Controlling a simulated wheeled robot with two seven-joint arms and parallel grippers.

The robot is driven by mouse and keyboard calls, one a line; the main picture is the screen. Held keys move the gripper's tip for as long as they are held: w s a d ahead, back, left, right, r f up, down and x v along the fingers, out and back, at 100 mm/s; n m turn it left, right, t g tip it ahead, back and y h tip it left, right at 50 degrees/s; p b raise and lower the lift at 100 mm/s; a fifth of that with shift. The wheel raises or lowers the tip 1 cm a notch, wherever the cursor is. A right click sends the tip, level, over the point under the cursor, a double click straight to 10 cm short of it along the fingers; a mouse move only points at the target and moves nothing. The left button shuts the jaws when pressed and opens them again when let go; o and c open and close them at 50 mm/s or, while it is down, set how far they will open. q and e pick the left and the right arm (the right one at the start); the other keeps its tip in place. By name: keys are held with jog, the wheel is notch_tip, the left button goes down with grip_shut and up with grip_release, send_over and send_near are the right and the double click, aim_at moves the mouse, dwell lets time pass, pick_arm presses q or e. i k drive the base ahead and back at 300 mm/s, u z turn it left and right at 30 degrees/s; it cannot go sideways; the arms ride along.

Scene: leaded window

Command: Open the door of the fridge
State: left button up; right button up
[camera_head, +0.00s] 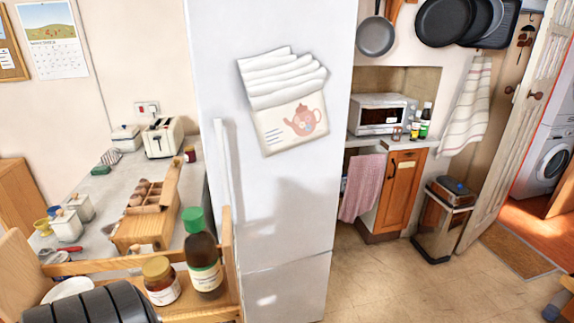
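The tall white fridge (285,205) stands in the middle of the head view, its top cut off by the frame. Its large upper door looks shut. A long, thin white upright handle (226,165) runs along the door's left edge. A seam low on the front marks a lower panel (290,288). A paper holder with a teapot picture (290,115) is on the upper door.
A wooden rack with a dark green-capped bottle (202,262) and a brown jar (160,281) stands close at the fridge's lower left. A cluttered counter (115,182) lies behind it. Right of the fridge are an orange cabinet (402,190), a bin (440,222) and clear tiled floor (400,280).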

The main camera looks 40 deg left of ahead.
aim_at(285, 206)
jog(key=z, duration=1.3)
jog(key=i, duration=0.95)
jog(key=u, duration=2.5)
